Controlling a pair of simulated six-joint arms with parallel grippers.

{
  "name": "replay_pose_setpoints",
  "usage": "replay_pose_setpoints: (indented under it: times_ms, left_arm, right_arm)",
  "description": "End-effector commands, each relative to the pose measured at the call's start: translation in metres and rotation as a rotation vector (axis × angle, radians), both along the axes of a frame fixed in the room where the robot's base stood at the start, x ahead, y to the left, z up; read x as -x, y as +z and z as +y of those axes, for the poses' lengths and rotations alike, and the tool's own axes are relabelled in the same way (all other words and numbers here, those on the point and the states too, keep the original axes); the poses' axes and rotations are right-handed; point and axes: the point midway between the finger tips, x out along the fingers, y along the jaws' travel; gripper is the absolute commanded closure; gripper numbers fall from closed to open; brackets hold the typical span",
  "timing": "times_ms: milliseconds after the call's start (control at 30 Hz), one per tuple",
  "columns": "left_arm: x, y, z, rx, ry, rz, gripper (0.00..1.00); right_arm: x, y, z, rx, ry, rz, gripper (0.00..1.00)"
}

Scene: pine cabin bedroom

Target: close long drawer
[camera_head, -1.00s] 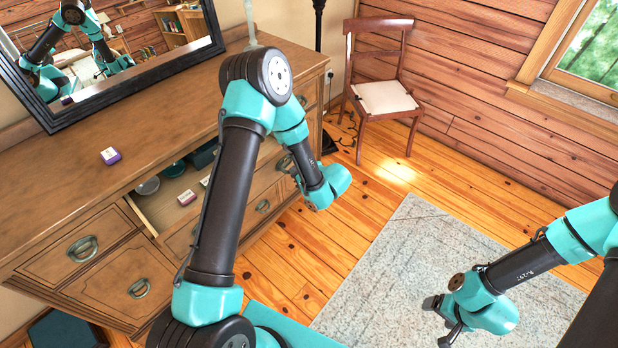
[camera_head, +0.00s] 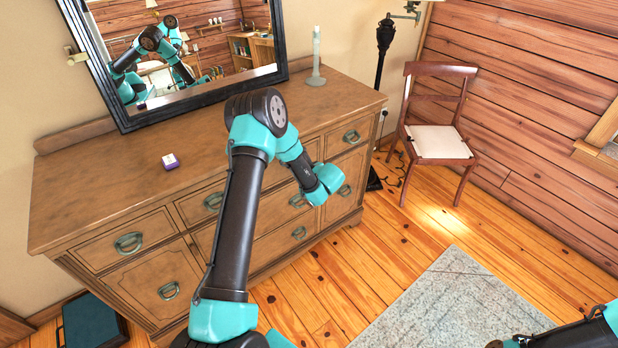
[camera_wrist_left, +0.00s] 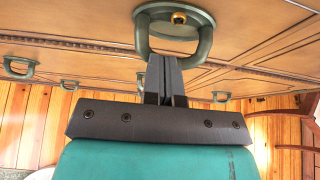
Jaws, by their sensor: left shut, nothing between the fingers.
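The long drawer (camera_head: 192,207) is the wide top middle drawer of the wooden dresser. Its front looks flush with the neighbouring fronts, and no inside shows. My left arm crosses in front of it and hides part of its face. My left gripper (camera_wrist_left: 166,62) is shut and empty in the left wrist view. Its fingertips are up close to a green metal ring handle (camera_wrist_left: 205,44) on a drawer front; whether they touch is unclear. In the head view the left fingertips are hidden behind the wrist. Only a bit of my right gripper (camera_head: 495,344) shows at the bottom edge.
A chair (camera_head: 440,135) and black lamp stand (camera_head: 384,60) are to the right. A dark teal box (camera_head: 92,322) lies at lower left.

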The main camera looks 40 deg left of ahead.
Motion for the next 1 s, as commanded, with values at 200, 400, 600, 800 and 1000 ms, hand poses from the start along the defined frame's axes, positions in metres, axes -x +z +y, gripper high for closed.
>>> replay_pose_setpoints:
  times_ms: [200, 400, 600, 800, 1000]
  left_arm:
    - [-0.002, 0.000, 0.006, 0.000, 0.000, 0.000, 1.00]
    - [-0.002, 0.001, 0.007, -0.002, 0.002, -0.002, 1.00]
    - [-0.002, 0.001, 0.005, -0.002, 0.002, -0.003, 1.00]
    - [0.001, 0.005, -0.017, -0.001, -0.007, -0.002, 1.00]
    - [0.010, 0.016, -0.052, 0.001, -0.014, -0.001, 1.00]
  right_arm:
    - [0.000, 0.000, 0.000, 0.000, 0.000, 0.000, 0.21]
    - [0.000, 0.000, 0.000, 0.000, 0.000, 0.000, 0.21]
    - [0.000, 0.000, 0.000, 0.000, 0.000, 0.000, 0.21]
    - [0.000, 0.000, 0.000, 0.000, 0.000, 0.000, 0.21]
    - [0.000, 0.000, 0.000, 0.000, 0.000, 0.000, 0.21]
